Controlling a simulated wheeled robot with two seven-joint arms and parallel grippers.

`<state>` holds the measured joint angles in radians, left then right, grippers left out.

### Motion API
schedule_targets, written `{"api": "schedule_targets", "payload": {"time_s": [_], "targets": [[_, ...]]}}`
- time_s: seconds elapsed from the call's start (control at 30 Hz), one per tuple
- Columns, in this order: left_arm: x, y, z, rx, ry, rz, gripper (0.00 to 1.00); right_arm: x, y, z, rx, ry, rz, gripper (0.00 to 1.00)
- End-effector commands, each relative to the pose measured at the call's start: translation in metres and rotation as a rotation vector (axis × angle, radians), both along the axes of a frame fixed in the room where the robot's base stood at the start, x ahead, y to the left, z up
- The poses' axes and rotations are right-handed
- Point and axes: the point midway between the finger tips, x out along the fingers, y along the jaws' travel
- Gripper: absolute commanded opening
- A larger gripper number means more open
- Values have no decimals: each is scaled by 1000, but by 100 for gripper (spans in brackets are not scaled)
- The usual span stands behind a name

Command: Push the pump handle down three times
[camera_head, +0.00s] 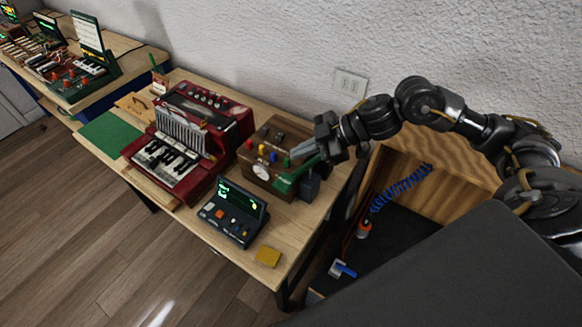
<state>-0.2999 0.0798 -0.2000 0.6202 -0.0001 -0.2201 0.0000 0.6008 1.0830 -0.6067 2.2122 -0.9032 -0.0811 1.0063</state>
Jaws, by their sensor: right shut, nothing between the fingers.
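A brown wooden box (262,165) with several coloured knobs on its front stands at the right part of the table. A green lever (287,183), which looks like the pump handle, slants across the box's right side. A dark block (309,188) sits just right of it. My right gripper (296,152) comes in from the right and is shut and empty, its fingers pointing left just above the green lever. I cannot tell whether they touch it. My left gripper is not in view.
A red accordion-like keyboard (178,165) stands left of the box on the wooden table (225,262). A dark console with a green screen (233,212) and a yellow sponge-like block (268,256) lie in front. An open wooden bin area (440,190) is at right.

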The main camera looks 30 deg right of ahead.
Motion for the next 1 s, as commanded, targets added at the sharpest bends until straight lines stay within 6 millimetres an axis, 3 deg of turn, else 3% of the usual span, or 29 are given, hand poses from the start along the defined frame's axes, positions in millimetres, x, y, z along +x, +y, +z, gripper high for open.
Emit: {"api": "schedule_targets", "payload": {"time_s": [0.03,0.2,1.0], "targets": [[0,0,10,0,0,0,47,1,-2,10,-1,0,-2,0],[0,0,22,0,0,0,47,4,-8,22,-1,0,0,0],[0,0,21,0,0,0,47,5,-8,21,-1,0,0,0]]}}
